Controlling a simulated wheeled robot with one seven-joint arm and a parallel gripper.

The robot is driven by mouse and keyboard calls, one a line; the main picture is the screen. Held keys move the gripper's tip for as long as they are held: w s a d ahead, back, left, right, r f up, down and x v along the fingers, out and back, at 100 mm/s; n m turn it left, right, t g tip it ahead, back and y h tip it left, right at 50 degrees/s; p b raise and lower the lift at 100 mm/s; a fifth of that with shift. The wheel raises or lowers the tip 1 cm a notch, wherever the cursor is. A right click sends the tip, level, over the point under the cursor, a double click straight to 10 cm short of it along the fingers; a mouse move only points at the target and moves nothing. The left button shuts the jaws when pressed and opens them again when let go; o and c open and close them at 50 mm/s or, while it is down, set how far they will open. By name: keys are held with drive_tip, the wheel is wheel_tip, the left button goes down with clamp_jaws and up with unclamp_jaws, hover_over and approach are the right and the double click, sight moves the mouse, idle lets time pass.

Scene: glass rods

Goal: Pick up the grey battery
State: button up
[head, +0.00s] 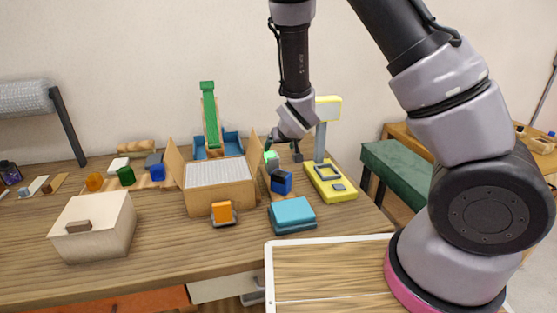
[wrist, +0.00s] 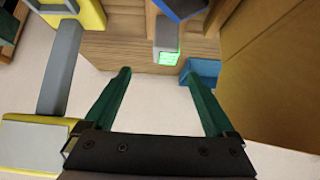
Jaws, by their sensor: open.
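A small grey block with a bright green end face (wrist: 166,40) shows in the wrist view on the wooden table, just beyond my fingertips. It fits the grey battery, though I cannot be sure. A pale green and whitish piece beside the open carton in the head view (head: 271,157) is probably the same thing, partly hidden. My gripper (wrist: 157,72) is open, with its two dark green fingers wide apart and nothing between them. In the head view my gripper (head: 284,150) hangs over the back of the table, between the carton and the yellow scale.
The open cardboard carton (head: 219,198) stands to the left, its flap close by. The yellow scale (head: 331,184) with its post stands to the right. A dark blue block (head: 281,182) and teal box (head: 292,213) lie in front. A white box (head: 95,225) stands at left.

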sight(272, 155)
drive_tip(key=x, duration=0.5)
drive_tip(key=shift+w+a+f, duration=0.1)
drive_tip(key=shift+w+f, duration=0.1)
drive_tip(key=shift+f, duration=0.1)
drive_tip(key=shift+a+x, duration=0.2)
drive_tip(key=shift+x, duration=1.15)
drive_tip(key=shift+a+x, duration=0.2)
drive_tip(key=shift+x, duration=1.2)
drive_tip(key=shift+r, duration=0.1)
drive_tip(key=shift+c, duration=0.3)
clamp_jaws()
